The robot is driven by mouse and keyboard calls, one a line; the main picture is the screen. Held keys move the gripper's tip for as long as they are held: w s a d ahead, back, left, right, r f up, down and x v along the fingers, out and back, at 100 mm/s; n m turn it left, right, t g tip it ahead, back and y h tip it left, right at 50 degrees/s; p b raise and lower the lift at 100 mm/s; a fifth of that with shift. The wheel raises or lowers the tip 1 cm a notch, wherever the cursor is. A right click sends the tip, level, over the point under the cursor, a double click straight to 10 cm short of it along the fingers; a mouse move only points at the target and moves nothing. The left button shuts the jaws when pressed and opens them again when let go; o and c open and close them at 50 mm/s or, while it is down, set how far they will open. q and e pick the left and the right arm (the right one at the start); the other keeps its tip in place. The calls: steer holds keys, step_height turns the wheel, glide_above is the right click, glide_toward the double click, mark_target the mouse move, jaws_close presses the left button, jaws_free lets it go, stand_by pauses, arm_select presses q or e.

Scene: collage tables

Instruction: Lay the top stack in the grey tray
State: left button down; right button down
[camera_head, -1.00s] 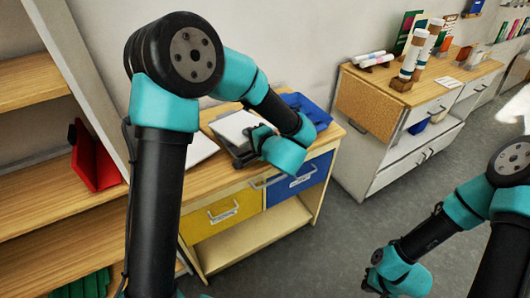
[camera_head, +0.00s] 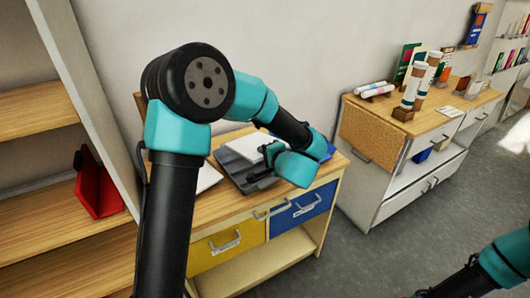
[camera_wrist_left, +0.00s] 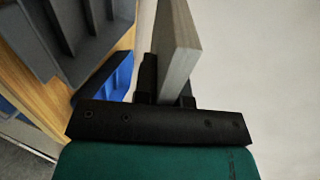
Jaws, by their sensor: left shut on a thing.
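My left gripper (camera_head: 258,175) is over the wooden table in the head view. It is shut on a pale stack of sheets (camera_wrist_left: 177,45), seen almost edge-on between the fingers in the left wrist view. In the head view a white stack (camera_head: 249,146) shows just behind the fingers, over the grey tray (camera_head: 229,164); whether it touches the tray cannot be told. A dark grey tray with dividers (camera_wrist_left: 75,35) fills the upper left of the wrist view. My right gripper is outside the frame, with only its arm at the lower right.
More white sheets (camera_head: 207,177) lie left of the grey tray. A blue tray (camera_head: 325,152) is at the table's right end, partly behind my arm. A shelf with a red holder (camera_head: 97,188) stands at the left. A cabinet with tubes (camera_head: 408,95) stands at the right.

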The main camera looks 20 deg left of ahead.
arm_select(q)
steer(key=shift+w+a+f, duration=0.65)
steer(key=shift+a+f, duration=0.45)
steer(key=shift+f, duration=0.65)
steer(key=shift+w+a+f, duration=0.6)
steer(key=shift+a+f, duration=0.45)
steer(key=shift+f, duration=0.65)
steer(key=shift+w+a+f, duration=0.65)
steer(key=shift+a+f, duration=0.45)
steer(key=shift+f, duration=0.65)
steer(key=shift+f, duration=0.1)
steer(key=c, duration=1.1)
jaws_free()
steer(key=shift+f, duration=0.1)
steer(key=o, duration=0.4)
steer(key=shift+s, duration=0.1)
steer(key=shift+v, duration=4.5)
steer(key=shift+w, duration=0.25)
